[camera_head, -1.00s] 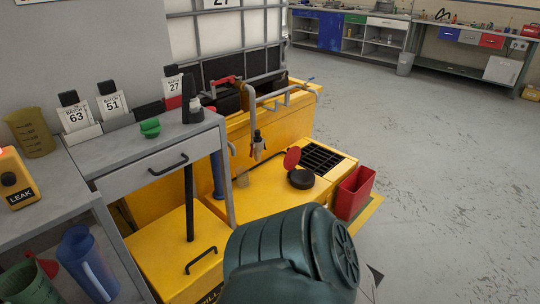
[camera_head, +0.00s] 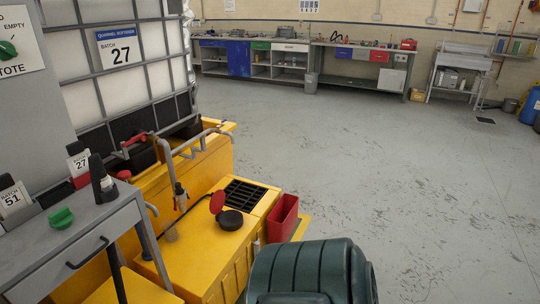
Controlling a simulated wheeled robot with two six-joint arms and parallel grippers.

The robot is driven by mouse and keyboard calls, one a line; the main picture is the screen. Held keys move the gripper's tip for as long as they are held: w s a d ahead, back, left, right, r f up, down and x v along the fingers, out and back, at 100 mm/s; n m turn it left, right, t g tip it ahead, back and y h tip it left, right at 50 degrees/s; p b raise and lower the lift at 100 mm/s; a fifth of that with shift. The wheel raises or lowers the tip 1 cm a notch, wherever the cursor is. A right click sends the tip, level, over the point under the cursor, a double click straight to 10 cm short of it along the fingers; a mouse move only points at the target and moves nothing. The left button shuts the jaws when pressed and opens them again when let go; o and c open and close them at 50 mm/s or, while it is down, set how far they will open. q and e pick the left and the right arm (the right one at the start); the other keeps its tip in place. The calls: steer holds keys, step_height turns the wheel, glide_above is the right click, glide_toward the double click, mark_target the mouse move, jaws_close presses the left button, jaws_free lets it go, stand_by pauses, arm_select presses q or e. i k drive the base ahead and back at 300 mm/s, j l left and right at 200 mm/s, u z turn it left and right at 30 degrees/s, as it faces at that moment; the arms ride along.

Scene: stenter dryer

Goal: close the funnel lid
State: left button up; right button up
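The black round funnel (camera_head: 230,220) sits on top of the yellow bund unit, near its front right end. Its red lid (camera_head: 217,203) stands up, open, at the funnel's left rear edge. Neither of my grippers is in view, and nothing touches the lid.
The yellow bund (camera_head: 190,257) has a black grate (camera_head: 245,195) behind the funnel and a red bin (camera_head: 283,218) at its right. A grey pipe with a hanging nozzle (camera_head: 181,196) stands left of the funnel. A grey table (camera_head: 75,240) is at left. Open floor lies to the right.

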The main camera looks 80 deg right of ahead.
mark_target(217, 201)
steer(key=z, duration=2.15)
steer(key=i+l+z, duration=0.25)
steer(key=z, duration=0.15)
steer(key=i+l+z, duration=0.15)
steer(key=i+z, duration=0.85)
steer(key=i, duration=1.7)
steer(key=i+u, duration=0.15)
steer(key=i, duration=0.5)
steer(key=i+u, duration=0.2)
steer(key=i, duration=0.4)
steer(key=i+l+u, duration=0.15)
steer(key=i, duration=0.5)
steer(key=i+j+u, duration=0.2)
steer(key=i+u, duration=0.25)
steer(key=i+j+u, duration=0.1)
steer(key=i+u, duration=0.15)
steer(key=u, duration=0.15)
steer(key=i+u, duration=0.45)
steer(key=i+l+u, duration=0.15)
steer(key=u, duration=0.3)
steer(key=i+u, duration=0.2)
steer(key=i, duration=1.85)
steer(key=i+l+u, duration=0.1)
steer(key=i+u, duration=0.2)
steer(key=i, duration=0.15)
steer(key=i+l+u, duration=0.25)
steer(key=i, duration=0.2)
steer(key=i+l+u, duration=0.3)
steer(key=i+j+u, duration=0.1)
steer(key=u, duration=2.05)
